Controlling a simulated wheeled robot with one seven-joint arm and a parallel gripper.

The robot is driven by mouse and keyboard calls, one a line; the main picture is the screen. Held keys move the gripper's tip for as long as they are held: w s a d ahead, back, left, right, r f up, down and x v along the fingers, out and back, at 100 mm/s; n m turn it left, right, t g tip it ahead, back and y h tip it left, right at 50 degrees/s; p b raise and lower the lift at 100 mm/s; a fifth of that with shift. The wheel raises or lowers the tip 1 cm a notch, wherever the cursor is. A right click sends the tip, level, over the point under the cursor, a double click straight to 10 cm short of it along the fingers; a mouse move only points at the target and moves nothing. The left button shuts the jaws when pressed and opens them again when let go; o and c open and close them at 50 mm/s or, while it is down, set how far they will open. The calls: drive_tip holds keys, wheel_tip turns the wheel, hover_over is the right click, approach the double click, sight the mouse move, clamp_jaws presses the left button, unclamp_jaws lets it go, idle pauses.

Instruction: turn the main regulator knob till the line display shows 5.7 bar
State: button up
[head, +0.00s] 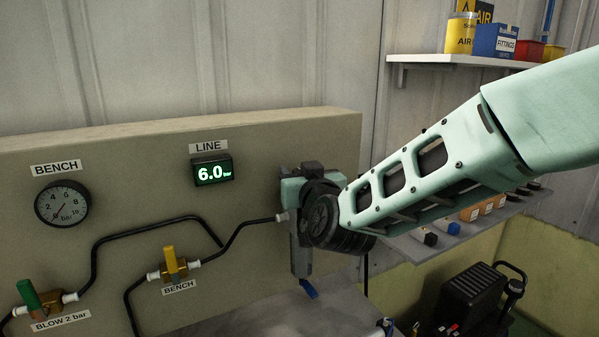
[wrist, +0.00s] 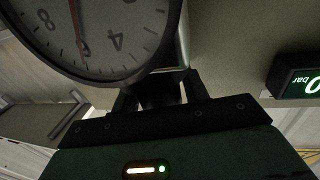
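The line display (head: 212,171) on the beige panel reads 6.0 bar in green digits. Part of it shows at the right edge of the wrist view (wrist: 296,82). My gripper (wrist: 157,88) is at the main regulator, right of the display. Its two dark fingers stand apart with a dark form between them, which looks like the regulator knob. Whether they press on it cannot be told. My wrist hides most of the regulator in the head view; its grey lower part (head: 300,255) shows below. A round gauge (wrist: 98,32) with a red needle is close to the fingers.
A bench gauge (head: 62,203), a yellow-handled valve (head: 174,263) and a green-handled valve (head: 38,298) are on the panel, joined by black hoses. Shelves with cans and bins (head: 497,42) are at the right. A black machine (head: 470,298) stands lower right.

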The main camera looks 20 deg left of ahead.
drive_tip(key=c, duration=0.6)
drive_tip(key=shift+o, duration=0.2)
drive_tip(key=shift+f+b, duration=0.1)
drive_tip(key=shift+b, duration=0.35)
drive_tip(key=n+g+y+b, duration=0.1)
drive_tip(key=b, duration=0.1)
drive_tip(key=shift+f+b, duration=0.15)
drive_tip(key=shift+b, duration=0.2)
drive_tip(key=n+g+y+b, duration=0.1)
drive_tip(key=y+b, duration=0.1)
drive_tip(key=b, duration=0.1)
drive_tip(key=shift+s+n+g+b, duration=0.1)
drive_tip(key=shift+n+g+b, duration=0.2)
drive_tip(key=shift+g+b, duration=0.1)
drive_tip(key=shift+s+a+r+n+g+y+b, duration=0.15)
drive_tip(key=shift+r+n+g+y+b, duration=0.1)
drive_tip(key=shift+n+g+y+b, duration=0.55)
drive_tip(key=shift+g, duration=0.3)
drive_tip(key=o, duration=1)
